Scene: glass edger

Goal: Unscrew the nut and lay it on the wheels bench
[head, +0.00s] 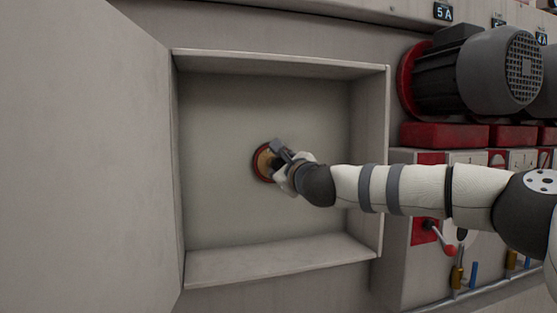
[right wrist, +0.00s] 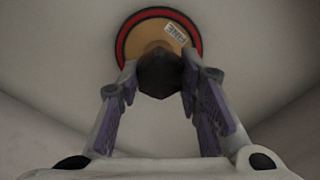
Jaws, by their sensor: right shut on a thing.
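A round wheel (right wrist: 127,37) with a red rim and a tan face with a small white label is mounted on the back wall of an open box; it also shows in the head view (head: 260,162). A dark nut (right wrist: 160,74) sits in front of its centre. My right gripper (right wrist: 160,84) reaches into the box, and its two fingers are shut on the nut from both sides. I cannot tell whether the nut is still on its thread. The gripper hides part of the wheel in the head view. My left gripper and the wheels bench are not in view.
The box (head: 280,254) has walls on all sides around my right gripper. Its open door (head: 80,160) fills the left. Grey motors (head: 490,70) on red blocks and a red-handled lever (head: 447,248) stand to the right, near my right arm.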

